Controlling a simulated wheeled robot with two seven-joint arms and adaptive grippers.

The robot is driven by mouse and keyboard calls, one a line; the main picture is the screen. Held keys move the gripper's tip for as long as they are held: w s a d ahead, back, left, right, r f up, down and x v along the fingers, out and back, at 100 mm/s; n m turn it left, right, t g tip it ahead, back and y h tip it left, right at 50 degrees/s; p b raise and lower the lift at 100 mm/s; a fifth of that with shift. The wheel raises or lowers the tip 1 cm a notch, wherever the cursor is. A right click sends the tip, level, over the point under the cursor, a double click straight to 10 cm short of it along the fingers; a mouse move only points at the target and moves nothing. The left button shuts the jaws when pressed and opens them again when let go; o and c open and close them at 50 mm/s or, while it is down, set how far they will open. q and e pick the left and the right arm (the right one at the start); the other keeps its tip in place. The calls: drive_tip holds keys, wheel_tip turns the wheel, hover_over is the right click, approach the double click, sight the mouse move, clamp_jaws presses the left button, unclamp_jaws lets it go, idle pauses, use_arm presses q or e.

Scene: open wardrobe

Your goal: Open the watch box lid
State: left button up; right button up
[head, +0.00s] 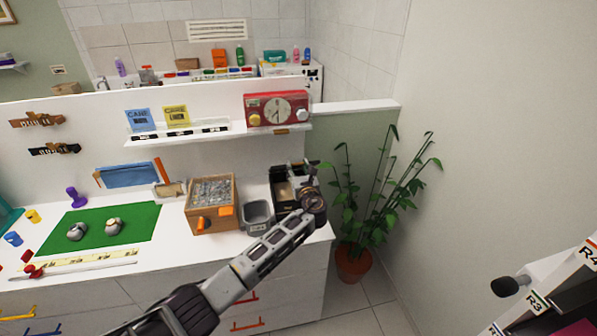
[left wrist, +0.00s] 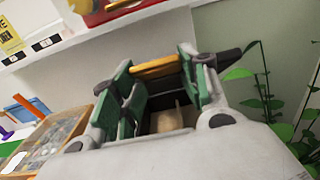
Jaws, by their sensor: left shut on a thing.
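The watch box (head: 281,191) is a black box with pale padded insides, at the right end of the white counter. Its inside shows, so the lid is at least partly up; its exact angle is hard to tell. My left gripper (head: 314,198) is at the right side of the box. In the left wrist view, its green-padded fingers (left wrist: 158,78) are shut on what looks like the lid, with a yellow-gold strip between them. The dark inside and a beige cushion (left wrist: 168,121) show below. The gripper and arm hide the box's right side. My right gripper is out of view.
A grey bin (head: 257,215) and a wooden box of small grey pieces (head: 212,191) stand left of the watch box. A red radio (head: 278,109) sits on the shelf above. A potted plant (head: 353,262) stands beyond the counter's right end.

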use_arm(q)
drive_tip(key=shift+r, duration=0.35)
drive_tip(key=o, duration=1.1)
drive_tip(key=shift+c, duration=0.2)
drive_tip(key=o, duration=0.4)
drive_tip(key=shift+s+d, duration=0.1)
drive_tip(key=shift+v, duration=6)
drive_tip(key=shift+f, duration=0.1)
drive_tip(key=shift+c, duration=0.2)
